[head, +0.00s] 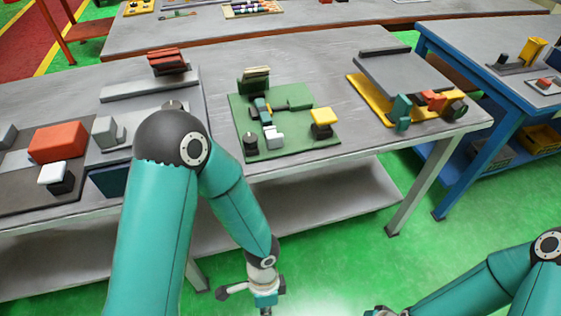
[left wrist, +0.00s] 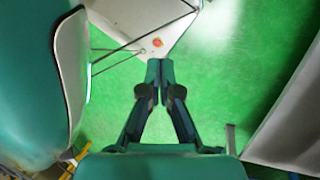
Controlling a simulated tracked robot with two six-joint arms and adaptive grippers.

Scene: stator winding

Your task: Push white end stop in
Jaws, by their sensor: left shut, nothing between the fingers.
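A small white block (head: 273,137) stands on the green fixture plate (head: 290,152) on the bench, beside a teal and dark part (head: 262,111). Another white piece (head: 52,173) sits on a dark block at the far left; I cannot tell for certain which is the end stop. My left gripper (head: 265,303) hangs low in front of the bench, well apart from both. In the left wrist view its fingers (left wrist: 160,70) are together, empty, above the green floor.
The green plate also carries a yellow-topped post (head: 323,117) and a dark round knob (head: 250,142). A red block (head: 58,142) lies at left, a yellow fixture (head: 374,100) at right. The bench's lower shelf (head: 310,210) is bare. A blue table (head: 480,60) stands right.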

